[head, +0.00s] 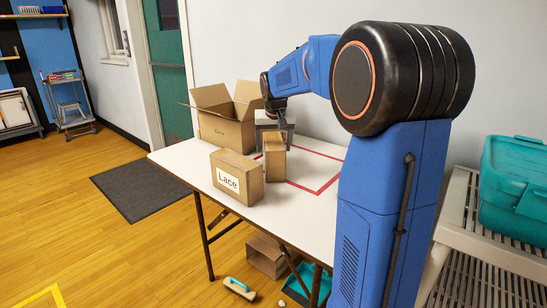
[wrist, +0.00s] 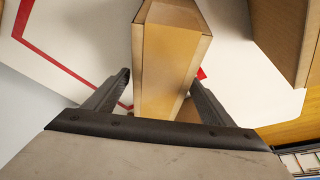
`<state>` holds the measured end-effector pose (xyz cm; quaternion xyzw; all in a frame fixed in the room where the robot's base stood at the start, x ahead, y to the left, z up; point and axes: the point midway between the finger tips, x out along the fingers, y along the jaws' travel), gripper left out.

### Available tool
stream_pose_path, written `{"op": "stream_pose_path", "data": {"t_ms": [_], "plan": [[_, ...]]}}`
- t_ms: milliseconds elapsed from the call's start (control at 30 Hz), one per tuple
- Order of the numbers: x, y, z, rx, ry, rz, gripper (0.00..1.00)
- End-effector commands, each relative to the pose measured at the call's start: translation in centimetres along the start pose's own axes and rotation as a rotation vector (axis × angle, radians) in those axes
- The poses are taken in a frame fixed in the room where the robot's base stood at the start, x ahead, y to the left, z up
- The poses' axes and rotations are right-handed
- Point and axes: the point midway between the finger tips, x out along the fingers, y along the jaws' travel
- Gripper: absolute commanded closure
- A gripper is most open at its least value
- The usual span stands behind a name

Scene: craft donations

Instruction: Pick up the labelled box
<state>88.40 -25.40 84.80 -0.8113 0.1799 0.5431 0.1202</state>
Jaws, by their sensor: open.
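A cardboard box with a white "Lace" label (head: 237,179) stands upright near the table's front left edge in the head view. A narrower cardboard box (head: 274,157) stands just to its right and behind; I see no label on it. My gripper (head: 283,128) is at the top of this narrow box. In the wrist view the narrow box (wrist: 168,60) lies between the fingers of my open gripper (wrist: 159,78), with a visible gap at the left finger. Another box (wrist: 284,35), apparently the Lace one, shows at the upper right, outside the fingers.
A red outline (head: 325,183) marks the table's right part, which looks mostly clear. Another carton (head: 266,257) sits below the table. A teal bin (head: 515,185) stands at the right.

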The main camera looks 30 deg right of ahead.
Motion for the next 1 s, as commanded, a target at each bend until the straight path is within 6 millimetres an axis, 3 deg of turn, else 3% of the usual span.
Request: {"op": "stream_pose_path", "data": {"t_ms": [200, 400, 467, 767, 1000], "plan": [[0.0, 0.0, 0.0, 0.0, 0.001, 0.0, 0.26], [0.0, 0.0, 0.0, 0.0, 0.001, 0.0, 0.74], [0.0, 0.0, -0.1, 0.0, 0.002, 0.0, 0.84], [-0.7, 0.0, -0.4, 0.001, 0.003, 0.0, 0.84], [-4.3, 0.0, -1.9, 0.001, 0.006, -0.001, 0.84]]}}
